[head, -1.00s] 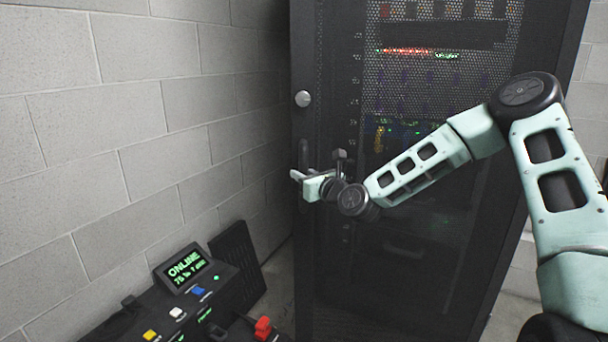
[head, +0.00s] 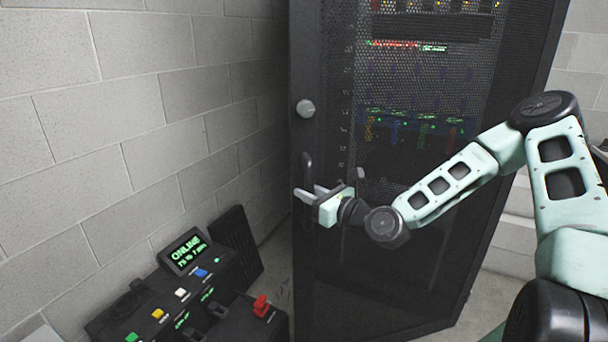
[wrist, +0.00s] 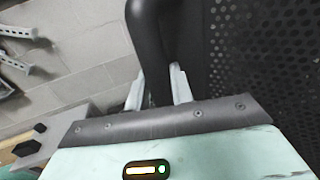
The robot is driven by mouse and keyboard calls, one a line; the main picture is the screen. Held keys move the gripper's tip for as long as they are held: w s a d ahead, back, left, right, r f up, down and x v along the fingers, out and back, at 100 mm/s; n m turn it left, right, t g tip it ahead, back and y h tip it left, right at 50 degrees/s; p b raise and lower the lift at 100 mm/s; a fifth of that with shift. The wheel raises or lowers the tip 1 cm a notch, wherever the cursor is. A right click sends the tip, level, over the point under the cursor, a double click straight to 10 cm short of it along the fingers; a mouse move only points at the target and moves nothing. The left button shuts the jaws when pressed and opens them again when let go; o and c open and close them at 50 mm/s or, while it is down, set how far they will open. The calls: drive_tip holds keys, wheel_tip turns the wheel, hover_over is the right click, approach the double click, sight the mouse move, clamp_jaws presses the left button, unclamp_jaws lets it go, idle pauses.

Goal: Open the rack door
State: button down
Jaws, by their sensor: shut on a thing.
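The rack door (head: 335,262) is a tall black panel with perforated mesh. Its left edge stands slightly out from the rack, and lit equipment shows through the mesh. A dark upright handle (head: 306,160) is on that left edge, below a round silver knob (head: 305,108). My gripper (head: 308,194) is at the lower part of the handle, shut on it. In the wrist view, the pale fingers (wrist: 157,88) stand on either side of the black handle (wrist: 148,30). The gap behind the door's edge is hidden.
A grey block wall (head: 130,120) runs close along the rack's left side. A little bare floor shows at lower right.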

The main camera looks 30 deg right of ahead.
drive_tip(key=s+d+n+g+y+p, duration=0.2)
drive_tip(key=s+p, duration=0.5)
drive_tip(key=s, duration=1.3)
drive_tip(key=s+d+n+g+y+p, duration=0.1)
drive_tip(key=s+p, duration=0.7)
drive_tip(key=s, duration=1.3)
drive_tip(key=d+n+y, duration=0.1)
drive_tip(key=d+y, duration=0.1)
drive_tip(key=y, duration=0.1)
drive_tip(key=shift+s+d+n+g, duration=0.2)
drive_tip(key=shift+d+n+g, duration=0.1)
drive_tip(key=shift+g, duration=0.1)
drive_tip(key=shift+r, duration=0.15)
drive_tip(key=c, duration=1.3)
unclamp_jaws()
drive_tip(key=shift+b+v, duration=1.9)
drive_tip(key=shift+v, duration=6.75)
